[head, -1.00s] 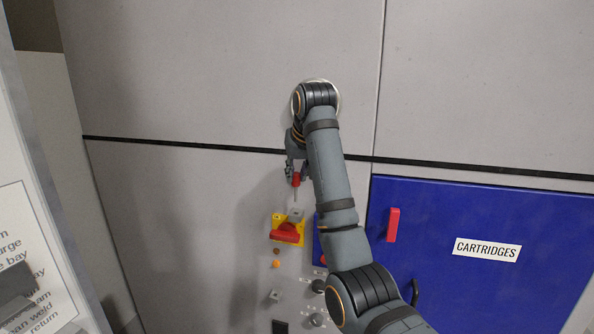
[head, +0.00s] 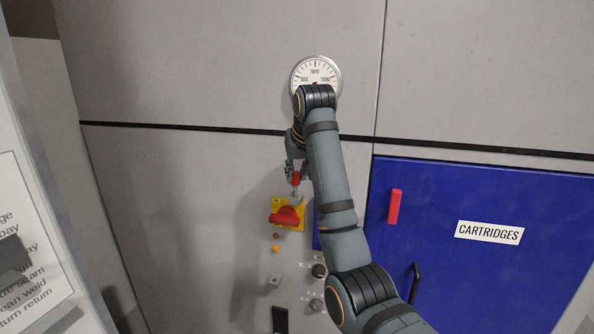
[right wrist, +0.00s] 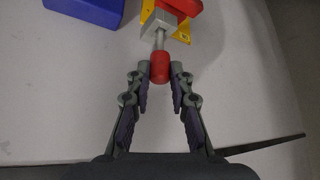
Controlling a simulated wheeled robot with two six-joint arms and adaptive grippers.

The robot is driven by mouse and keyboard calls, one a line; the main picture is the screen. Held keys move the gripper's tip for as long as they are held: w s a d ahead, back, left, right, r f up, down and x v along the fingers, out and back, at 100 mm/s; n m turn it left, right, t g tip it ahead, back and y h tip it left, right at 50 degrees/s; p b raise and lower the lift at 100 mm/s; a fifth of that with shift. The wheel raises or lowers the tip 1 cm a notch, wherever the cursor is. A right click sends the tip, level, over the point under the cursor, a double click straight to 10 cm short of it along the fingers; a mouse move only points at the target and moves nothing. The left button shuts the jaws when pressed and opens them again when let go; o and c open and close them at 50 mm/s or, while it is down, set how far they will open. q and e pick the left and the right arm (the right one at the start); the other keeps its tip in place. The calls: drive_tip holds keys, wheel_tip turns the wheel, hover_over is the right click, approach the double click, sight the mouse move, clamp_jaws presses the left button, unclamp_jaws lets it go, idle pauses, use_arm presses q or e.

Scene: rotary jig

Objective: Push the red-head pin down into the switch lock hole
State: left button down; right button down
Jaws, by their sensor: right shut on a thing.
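The red-head pin (head: 296,178) has a red cylindrical head and a thin metal shaft. My right gripper (head: 295,173) is shut on its head, which also shows between the fingertips in the right wrist view (right wrist: 160,68). The shaft points down to the grey lock block (right wrist: 156,23) on the yellow switch plate (head: 278,204). The shaft's lower end meets the block; how deep it sits in the hole I cannot tell. The red switch handle (head: 286,216) lies just below the block. My left gripper is not in view.
A round gauge (head: 316,70) is partly behind my right arm. A blue door with a red handle (head: 394,206) and a CARTRIDGES label (head: 489,232) is at the right. Small lamps and knobs (head: 319,271) sit below the switch. The panel left of the switch is clear.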

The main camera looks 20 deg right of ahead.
sight(296, 181)
drive_tip(key=shift+f+b, duration=0.55)
drive_tip(key=shift+f, duration=0.5)
drive_tip(key=c, duration=1.1)
unclamp_jaws()
